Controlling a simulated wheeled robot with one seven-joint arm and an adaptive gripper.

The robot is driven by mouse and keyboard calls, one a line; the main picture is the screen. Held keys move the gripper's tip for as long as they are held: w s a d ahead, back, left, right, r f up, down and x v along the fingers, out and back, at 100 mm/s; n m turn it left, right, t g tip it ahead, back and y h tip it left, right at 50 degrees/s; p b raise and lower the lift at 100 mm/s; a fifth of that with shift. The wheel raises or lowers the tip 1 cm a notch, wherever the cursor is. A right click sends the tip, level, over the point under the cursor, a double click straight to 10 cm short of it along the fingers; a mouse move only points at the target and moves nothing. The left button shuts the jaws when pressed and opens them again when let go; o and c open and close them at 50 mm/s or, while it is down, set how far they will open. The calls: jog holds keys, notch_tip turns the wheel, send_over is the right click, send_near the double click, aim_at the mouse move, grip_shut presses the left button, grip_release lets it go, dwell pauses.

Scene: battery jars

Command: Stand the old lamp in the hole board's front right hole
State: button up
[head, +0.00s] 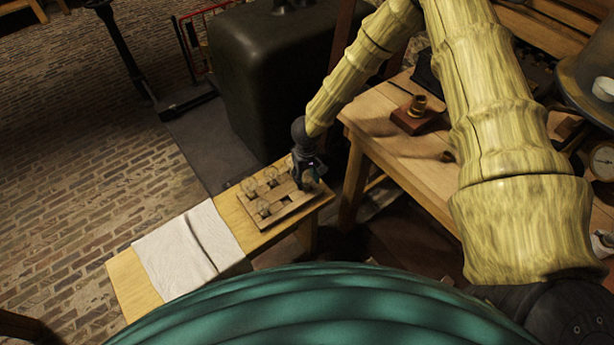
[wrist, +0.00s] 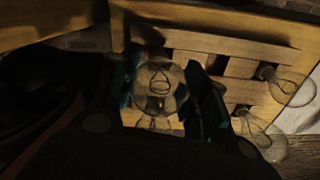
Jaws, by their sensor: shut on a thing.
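My gripper (head: 308,178) is over the right end of the hole board (head: 285,215), pointing down. In the wrist view its teal fingers (wrist: 163,92) are shut on a clear glass lamp (wrist: 160,88) with a looped filament. The fingers and arm hide most of this lamp in the head view. I cannot tell whether its lower end touches the board. The board also shows in the wrist view (wrist: 242,91), with dark square holes. Other glass lamps stand in it, including one at the left (head: 249,185) and one at the front (head: 264,208).
The board lies on a narrow wooden bench (head: 125,285) with a white cloth (head: 190,250) left of it. A large dark tank (head: 265,90) stands behind the bench.

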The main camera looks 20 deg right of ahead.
jog(key=shift+f, duration=0.5)
jog(key=o, duration=1.2)
notch_tip(320, 180, up, 12)
